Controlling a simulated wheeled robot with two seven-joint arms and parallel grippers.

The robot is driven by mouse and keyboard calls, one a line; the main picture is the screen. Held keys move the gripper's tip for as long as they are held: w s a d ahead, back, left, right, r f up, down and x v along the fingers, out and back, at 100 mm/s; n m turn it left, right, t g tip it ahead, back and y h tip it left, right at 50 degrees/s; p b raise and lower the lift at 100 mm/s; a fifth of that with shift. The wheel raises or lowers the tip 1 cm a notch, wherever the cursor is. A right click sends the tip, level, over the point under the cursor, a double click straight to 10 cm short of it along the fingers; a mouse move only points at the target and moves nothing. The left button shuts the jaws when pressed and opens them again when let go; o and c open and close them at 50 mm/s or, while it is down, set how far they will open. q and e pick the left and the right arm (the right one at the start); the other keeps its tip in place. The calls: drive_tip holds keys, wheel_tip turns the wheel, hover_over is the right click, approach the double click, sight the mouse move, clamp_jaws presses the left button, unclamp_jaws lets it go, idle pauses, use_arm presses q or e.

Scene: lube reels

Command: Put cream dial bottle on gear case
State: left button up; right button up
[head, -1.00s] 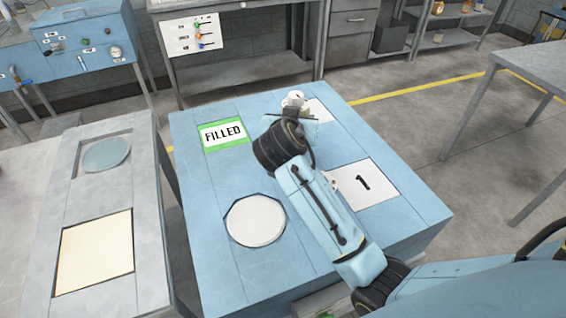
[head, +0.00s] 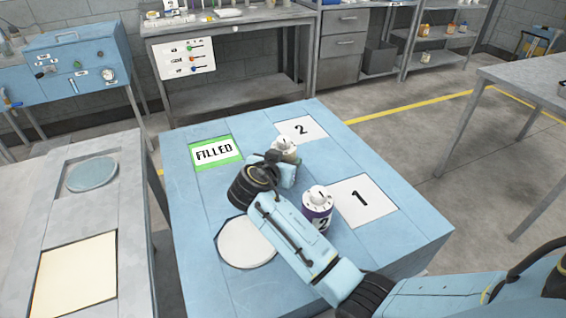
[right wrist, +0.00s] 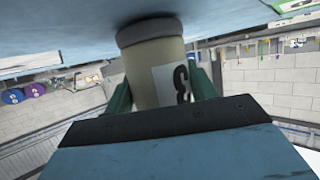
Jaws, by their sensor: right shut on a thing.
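My right gripper (head: 273,163) is shut on a cream bottle (head: 286,152) with a white dial cap, over the blue table between the "FILLED" pad and pad "1". In the right wrist view the cream bottle (right wrist: 157,65) sits between the green fingers and shows a "3" label. Its grey base is close to the blue surface; I cannot tell if they touch. The gripper hides part of the bottle in the head view. I cannot tell for sure which thing is the gear case. My left gripper is not in view.
A purple bottle (head: 316,217) labelled "2" with a white dial cap stands beside my right forearm, near pad "1" (head: 362,201). Pad "2" (head: 302,129), the "FILLED" pad (head: 214,152) and a round white disc (head: 246,243) look empty. A grey bench (head: 130,220) is at left.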

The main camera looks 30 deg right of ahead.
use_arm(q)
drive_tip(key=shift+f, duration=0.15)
use_arm(e)
drive_tip(key=shift+f, duration=0.15)
drive_tip(key=o, duration=1.2)
drive_tip(key=shift+c, duration=0.2)
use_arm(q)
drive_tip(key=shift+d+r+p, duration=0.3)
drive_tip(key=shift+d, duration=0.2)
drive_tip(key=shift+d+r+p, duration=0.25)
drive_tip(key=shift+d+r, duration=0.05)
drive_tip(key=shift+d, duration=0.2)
use_arm(e)
drive_tip(key=v, duration=1.2)
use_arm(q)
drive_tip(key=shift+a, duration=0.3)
